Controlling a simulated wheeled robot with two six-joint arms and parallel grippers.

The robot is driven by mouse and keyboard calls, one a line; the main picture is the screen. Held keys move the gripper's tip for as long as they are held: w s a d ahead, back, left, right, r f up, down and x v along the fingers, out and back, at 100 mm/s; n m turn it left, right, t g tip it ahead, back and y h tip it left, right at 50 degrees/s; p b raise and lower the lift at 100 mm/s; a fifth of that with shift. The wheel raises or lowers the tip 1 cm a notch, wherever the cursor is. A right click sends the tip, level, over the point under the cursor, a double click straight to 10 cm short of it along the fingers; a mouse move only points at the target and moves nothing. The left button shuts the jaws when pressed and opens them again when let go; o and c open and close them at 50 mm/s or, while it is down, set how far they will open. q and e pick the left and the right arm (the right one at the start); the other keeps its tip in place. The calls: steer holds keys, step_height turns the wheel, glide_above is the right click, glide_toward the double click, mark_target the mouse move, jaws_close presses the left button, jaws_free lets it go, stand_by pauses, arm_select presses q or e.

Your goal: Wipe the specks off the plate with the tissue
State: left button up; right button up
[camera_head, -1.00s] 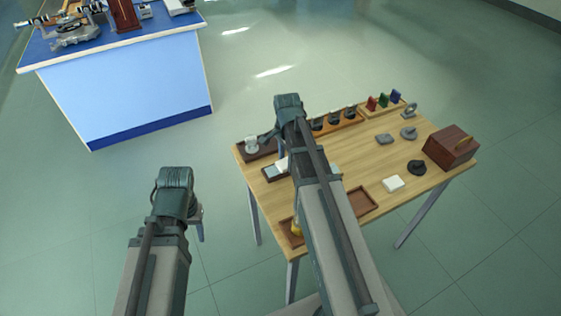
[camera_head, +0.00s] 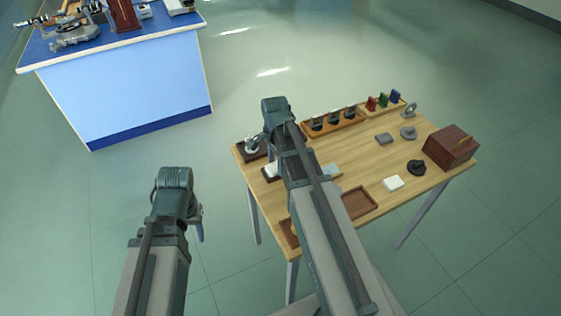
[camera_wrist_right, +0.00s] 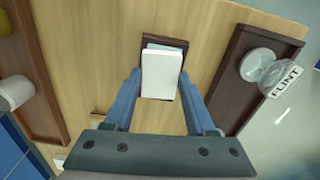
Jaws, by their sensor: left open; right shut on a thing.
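My right gripper (camera_wrist_right: 161,82) is shut on a white tissue (camera_wrist_right: 162,70), a flat white block between its fingertips. The tissue is over a plate in a dark brown holder (camera_wrist_right: 150,40); a thin pale-blue edge of the plate (camera_wrist_right: 166,46) shows behind it. I cannot tell whether the tissue touches the plate. No specks can be made out. In the head view, the white tissue (camera_head: 271,170) shows just left of my right arm, which hides much of the holder. My left gripper (camera_head: 195,214) is open and empty, off the table's left side.
A dark tray (camera_wrist_right: 236,75) with a glass piece labelled FLINT (camera_wrist_right: 281,78) stands right of the holder in the wrist view. Another brown tray (camera_wrist_right: 38,75) lies left. The wooden table (camera_head: 355,150) also carries a white pad (camera_head: 393,183), a brown box (camera_head: 451,148) and several small mounts.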

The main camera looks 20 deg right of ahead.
mark_target(266, 173)
steer(key=shift+a, duration=0.1)
steer(key=shift+s+a, duration=0.1)
steer(key=shift+a, duration=1.65)
steer(key=shift+f, duration=0.1)
step_height(266, 173, up, 6)
steer(key=p, duration=0.6)
step_height(266, 173, up, 3)
steer(key=p, duration=0.3)
